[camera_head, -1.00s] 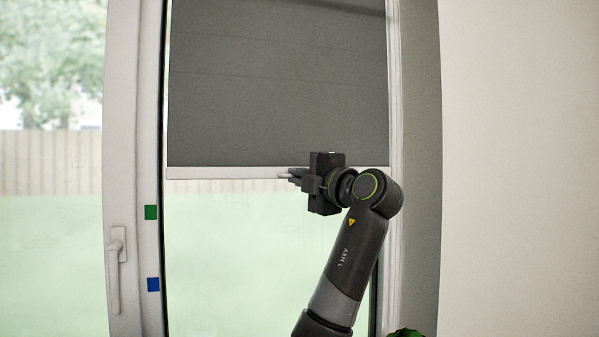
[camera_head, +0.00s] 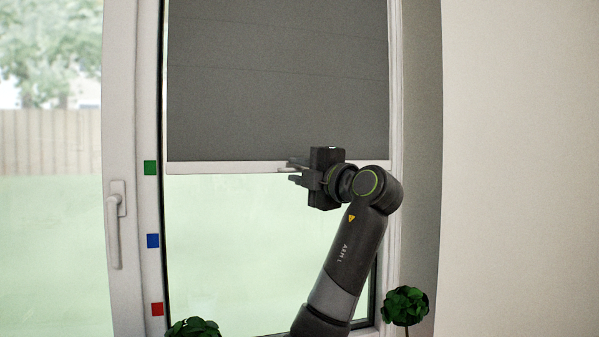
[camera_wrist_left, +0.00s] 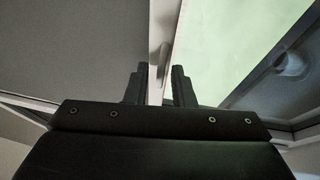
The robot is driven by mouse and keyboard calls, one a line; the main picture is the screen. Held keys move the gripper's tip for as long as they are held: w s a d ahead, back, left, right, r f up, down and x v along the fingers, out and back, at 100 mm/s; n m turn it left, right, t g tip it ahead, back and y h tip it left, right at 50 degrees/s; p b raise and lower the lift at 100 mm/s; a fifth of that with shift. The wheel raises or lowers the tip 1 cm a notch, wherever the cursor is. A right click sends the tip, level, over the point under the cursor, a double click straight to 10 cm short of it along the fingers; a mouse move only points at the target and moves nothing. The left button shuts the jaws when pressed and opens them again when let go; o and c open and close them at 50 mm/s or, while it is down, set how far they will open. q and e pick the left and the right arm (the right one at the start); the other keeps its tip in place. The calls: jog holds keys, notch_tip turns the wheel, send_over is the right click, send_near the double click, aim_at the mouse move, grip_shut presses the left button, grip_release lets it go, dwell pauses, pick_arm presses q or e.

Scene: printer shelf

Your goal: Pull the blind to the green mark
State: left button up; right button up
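The dark grey roller blind (camera_head: 278,85) hangs in the window and has a white bottom bar (camera_head: 225,167). The green mark (camera_head: 150,168) is on the white frame left of the blind. The bar's left end looks about level with it. My left gripper (camera_head: 292,171) is at the bar, right of its middle, with its fingers spread above and below it. In the left wrist view, the fingers (camera_wrist_left: 161,85) stand apart with the white bar and a small tab (camera_wrist_left: 161,52) between them; the gripper looks open. My right gripper is out of view.
A blue mark (camera_head: 153,241) and a red mark (camera_head: 157,309) sit lower on the frame. A window handle (camera_head: 115,225) is to their left. Leafy green plants stand at the bottom centre-left (camera_head: 193,328) and bottom right (camera_head: 405,305). A plain wall (camera_head: 520,170) is on the right.

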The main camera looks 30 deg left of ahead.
pick_arm(q)
jog(key=shift+o, duration=0.4)
jog(key=shift+s+d+f, duration=0.1)
jog(key=shift+d, duration=0.2)
jog(key=b+v, duration=0.4)
jog(key=v, duration=1.2)
jog(key=shift+d, duration=0.4)
jog(key=shift+s, duration=0.1)
